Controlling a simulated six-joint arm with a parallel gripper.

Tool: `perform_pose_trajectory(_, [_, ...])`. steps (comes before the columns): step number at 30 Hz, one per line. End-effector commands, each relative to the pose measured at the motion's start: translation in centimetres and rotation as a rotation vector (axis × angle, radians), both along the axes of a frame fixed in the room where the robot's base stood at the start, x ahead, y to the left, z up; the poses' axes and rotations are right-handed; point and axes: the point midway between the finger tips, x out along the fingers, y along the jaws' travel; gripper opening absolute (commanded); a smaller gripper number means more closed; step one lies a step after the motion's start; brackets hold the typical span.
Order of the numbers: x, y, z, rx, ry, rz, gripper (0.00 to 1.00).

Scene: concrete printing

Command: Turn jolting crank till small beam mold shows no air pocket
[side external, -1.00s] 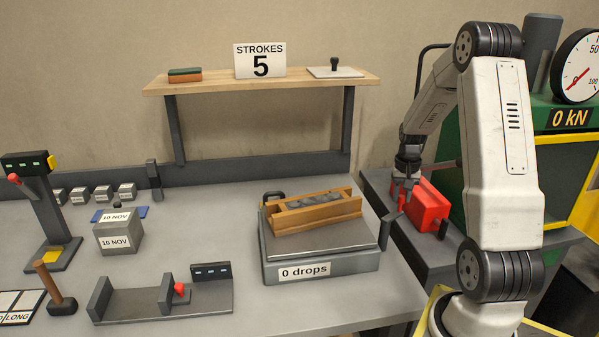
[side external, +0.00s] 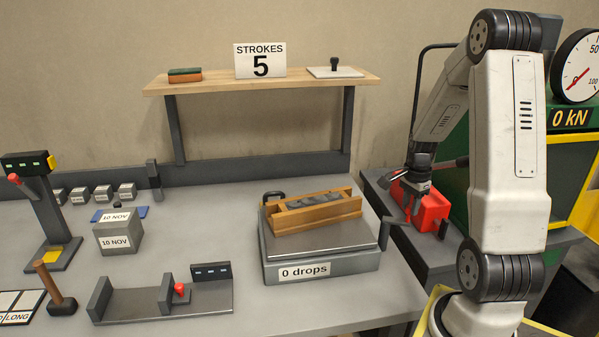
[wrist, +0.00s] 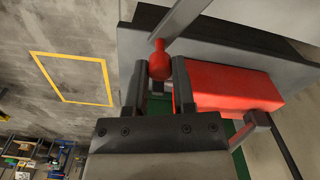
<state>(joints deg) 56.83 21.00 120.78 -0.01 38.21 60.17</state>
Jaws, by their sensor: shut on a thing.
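The small beam mold (side external: 345,212) is a wooden trough with lumpy dark grey filling, on the jolting table (side external: 335,240), whose label reads "0 drops". Whether the filling holds an air pocket is too small to tell. The fingers hide part of the knob.
A red box (side external: 433,208) stands close behind and right of my gripper; it also shows in the wrist view (wrist: 235,88). The shelf sign (side external: 260,61) reads "STROKES 5". A green machine with a "0 kN" display (side external: 570,118) is at the right.

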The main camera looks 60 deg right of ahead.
Motion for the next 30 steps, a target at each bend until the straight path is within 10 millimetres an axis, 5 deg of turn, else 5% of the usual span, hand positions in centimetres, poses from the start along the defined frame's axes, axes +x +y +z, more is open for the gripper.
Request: perform_pose_trajectory(30, [0.9, 5.0, 0.1, -0.001, -0.001, -0.947, 0.00])
